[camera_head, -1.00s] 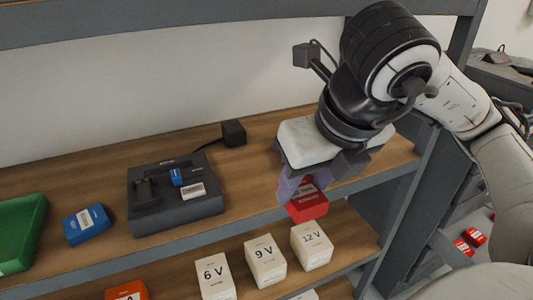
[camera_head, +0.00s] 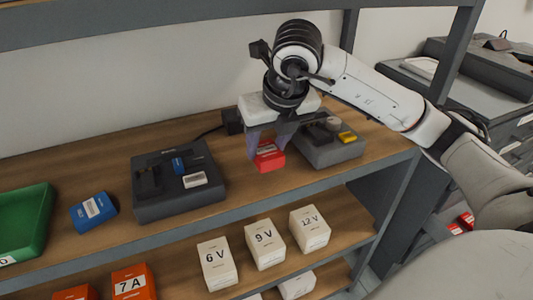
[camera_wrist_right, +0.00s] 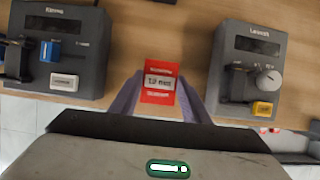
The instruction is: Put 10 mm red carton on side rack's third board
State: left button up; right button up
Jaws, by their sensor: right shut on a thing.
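My right gripper (camera_head: 268,150) is shut on a red carton (camera_head: 268,160) with a white label band. It holds the carton over the wooden upper shelf (camera_head: 115,162), between two dark grey devices. In the right wrist view the carton (camera_wrist_right: 159,84) sits between the two purple fingers; its label ends in "mm", but the digits are hard to read. At the far right, a grey side rack (camera_head: 408,215) holds a few small red cartons (camera_head: 466,219) low down, partly cut off by my arm. My left gripper is not in view.
One device (camera_head: 177,180) stands left of the carton, the other (camera_head: 330,142), with a knob and yellow button, right of it. A blue box (camera_head: 93,212) and green tray (camera_head: 25,222) are at left. White voltage boxes (camera_head: 265,244) and orange boxes (camera_head: 134,283) fill the lower shelf.

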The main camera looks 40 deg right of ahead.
aim_at(268, 152)
notch_tip(268, 152, down, 3)
jog(key=shift+r, duration=0.15)
jog(key=shift+w+f, duration=0.15)
jog(key=shift+f, duration=0.1)
jog(key=o, duration=1.2)
jog(key=v, duration=0.7)
jog(key=shift+r, duration=0.25)
jog(key=shift+a, duration=0.1)
